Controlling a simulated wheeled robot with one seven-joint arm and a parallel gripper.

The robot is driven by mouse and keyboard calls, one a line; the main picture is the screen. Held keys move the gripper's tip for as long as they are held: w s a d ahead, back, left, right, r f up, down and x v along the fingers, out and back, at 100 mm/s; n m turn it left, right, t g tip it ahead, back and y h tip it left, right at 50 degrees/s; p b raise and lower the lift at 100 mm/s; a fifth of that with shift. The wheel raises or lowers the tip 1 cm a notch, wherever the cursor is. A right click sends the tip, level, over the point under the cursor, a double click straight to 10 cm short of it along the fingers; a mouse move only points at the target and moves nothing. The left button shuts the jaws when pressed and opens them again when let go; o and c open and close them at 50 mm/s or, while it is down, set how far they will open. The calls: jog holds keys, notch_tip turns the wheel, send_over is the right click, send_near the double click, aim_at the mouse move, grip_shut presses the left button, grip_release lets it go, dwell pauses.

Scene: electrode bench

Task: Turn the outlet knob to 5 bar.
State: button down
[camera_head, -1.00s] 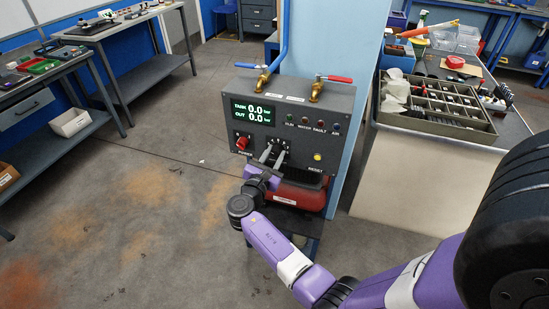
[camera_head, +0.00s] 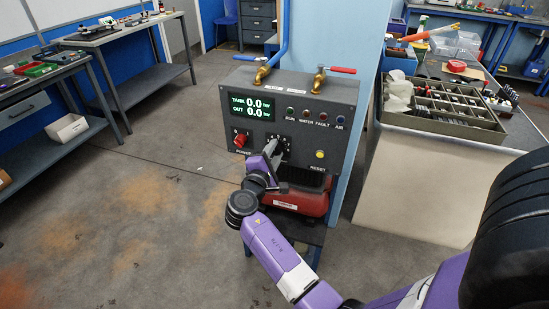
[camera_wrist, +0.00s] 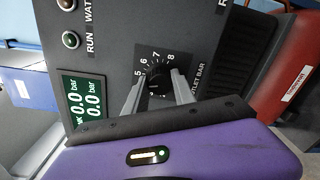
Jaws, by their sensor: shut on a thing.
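The outlet knob (camera_wrist: 158,78) is black and round, on a dial plate marked "OUTLET BAR" with 5, 6, 7 and 8 showing in the wrist view. My gripper (camera_wrist: 156,92) is shut on it, one grey finger on each side. I cannot tell which number the knob's mark points at. In the head view my gripper (camera_head: 272,150) is at the front of the dark control panel (camera_head: 300,104) and covers most of the dial. The green display (camera_head: 266,107) reads TANK 0.0 bar and OUT 0.0 bar.
A red power knob (camera_head: 240,141) is left of the dial and a yellow reset button (camera_head: 320,154) right of it. Blue-handled (camera_head: 249,58) and red-handled (camera_head: 338,70) valves stand on top. A red tank (camera_head: 298,201) sits below. A sorting tray (camera_head: 497,137) is on the right bench.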

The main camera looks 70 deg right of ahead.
jog(key=shift+f+m+b, duration=0.1)
jog(key=shift+m+b, duration=0.85)
jog(key=shift+m, duration=0.25)
jog(key=shift+m, duration=0.3)
jog(key=c, duration=1)
grip_release()
jog(key=shift+c, duration=0.2)
jog(key=shift+a, duration=0.15)
jog(key=a, duration=0.7)
jog(key=shift+s+a+r, duration=0.2)
jog(key=shift+s+a, duration=0.1)
jog(key=shift+s, duration=0.05)
